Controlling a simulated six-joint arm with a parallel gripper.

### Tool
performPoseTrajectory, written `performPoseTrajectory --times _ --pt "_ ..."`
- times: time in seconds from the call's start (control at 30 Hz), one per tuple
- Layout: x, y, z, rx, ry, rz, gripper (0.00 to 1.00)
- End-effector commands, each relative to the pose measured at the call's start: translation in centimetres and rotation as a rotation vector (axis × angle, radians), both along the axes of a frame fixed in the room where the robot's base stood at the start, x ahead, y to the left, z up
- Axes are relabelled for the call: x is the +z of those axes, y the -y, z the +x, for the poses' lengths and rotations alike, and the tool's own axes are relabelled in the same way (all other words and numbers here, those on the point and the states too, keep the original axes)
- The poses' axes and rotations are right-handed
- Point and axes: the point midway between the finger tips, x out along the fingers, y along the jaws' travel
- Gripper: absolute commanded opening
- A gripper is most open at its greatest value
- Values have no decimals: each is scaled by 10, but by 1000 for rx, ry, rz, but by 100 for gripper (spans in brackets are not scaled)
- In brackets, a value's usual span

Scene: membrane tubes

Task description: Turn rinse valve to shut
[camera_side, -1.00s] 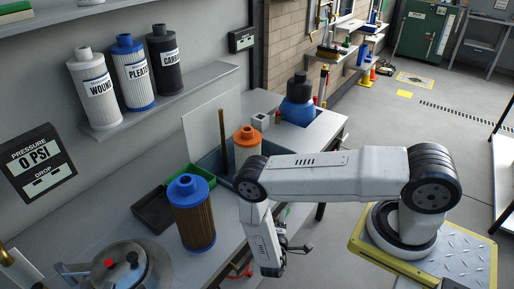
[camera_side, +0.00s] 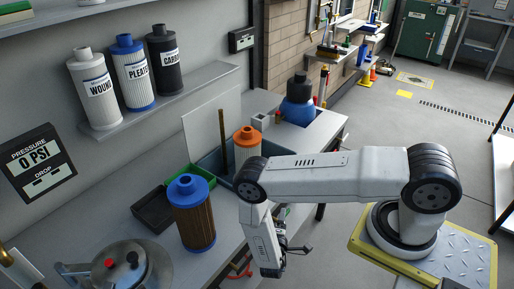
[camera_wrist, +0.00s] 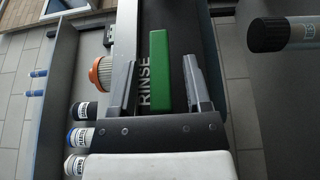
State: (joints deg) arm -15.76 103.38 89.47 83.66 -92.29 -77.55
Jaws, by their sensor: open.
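The rinse valve's green bar handle (camera_wrist: 160,70) shows in the wrist view beside the white word RINSE. It runs lengthwise between the two fingers of my gripper (camera_wrist: 161,85), with gaps showing on both sides. My gripper is open and not closed on the handle. In the side view my gripper (camera_side: 281,252) hangs low at the front edge of the bench. The valve handle is mostly hidden there behind my arm, so I cannot tell its angle from that view.
A blue-capped brown filter (camera_side: 193,215) stands on the bench left of my arm. An orange-capped filter (camera_side: 247,145) stands behind my arm, in a tray. A metal vessel with red and black knobs (camera_side: 122,268) is at the front left.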

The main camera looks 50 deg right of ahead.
Motion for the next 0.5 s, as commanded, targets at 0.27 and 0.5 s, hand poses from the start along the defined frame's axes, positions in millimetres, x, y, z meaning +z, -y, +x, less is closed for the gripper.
performPoseTrajectory --times 0.27,0.5 --pt "-1 -16 -6 5 0 1 62" --pt "-1 -37 -14 6 0 0 62"
